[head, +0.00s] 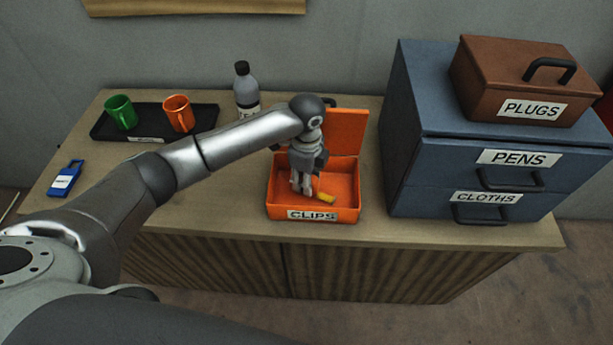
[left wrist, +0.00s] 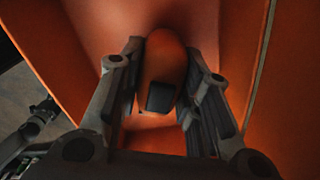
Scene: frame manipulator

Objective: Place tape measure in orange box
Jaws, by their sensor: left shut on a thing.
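The orange box (head: 345,190), labelled CLIPS, stands on the counter with its lid (head: 345,130) open at the back. My left gripper (head: 303,188) points down into the box. In the left wrist view, my left gripper (left wrist: 160,105) is shut on a rounded orange-looking body with a dark square patch, which I take for the tape measure (left wrist: 162,62). In the head view the fingers mostly hide what they hold. A small yellow piece (head: 327,198) shows just right of the fingertips inside the box; I cannot tell whether it belongs to the held thing. My right gripper is not in view.
A blue drawer unit (head: 490,160) stands right of the box, with a brown PLUGS box (head: 510,85) on top. A bottle (head: 244,90) stands behind my arm. A dark tray (head: 150,133) holds green and orange mugs. A blue tagged item (head: 66,178) lies far left.

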